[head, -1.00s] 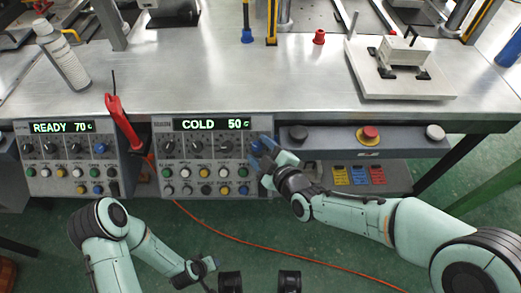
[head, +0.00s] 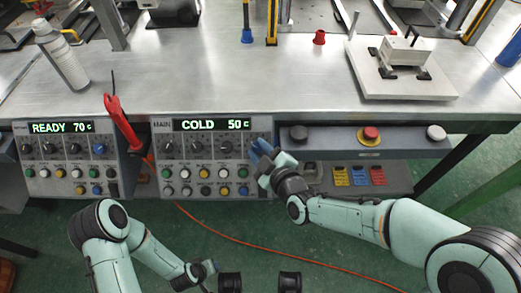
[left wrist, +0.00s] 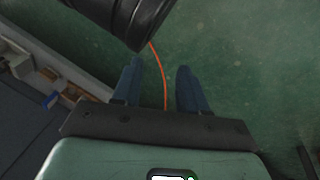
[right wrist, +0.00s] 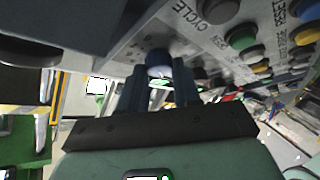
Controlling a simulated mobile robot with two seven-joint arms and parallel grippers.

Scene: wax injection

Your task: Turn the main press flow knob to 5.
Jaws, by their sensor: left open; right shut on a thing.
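The main press control panel (head: 214,160) stands under the front edge of the bench, with a display reading "COLD 50" and a row of dark knobs above coloured buttons. My right gripper (head: 259,150) is at the right end of the knob row and covers most of the knob there. In the right wrist view its fingers (right wrist: 158,85) are shut on a round, bluish knob (right wrist: 158,62). The knob's pointer and scale cannot be read. My left gripper (left wrist: 157,80) is open and empty above the green floor, away from the panels.
A grey box with a red button (head: 370,134) lies right of the main panel. A spray can (head: 62,58) stands on the bench.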

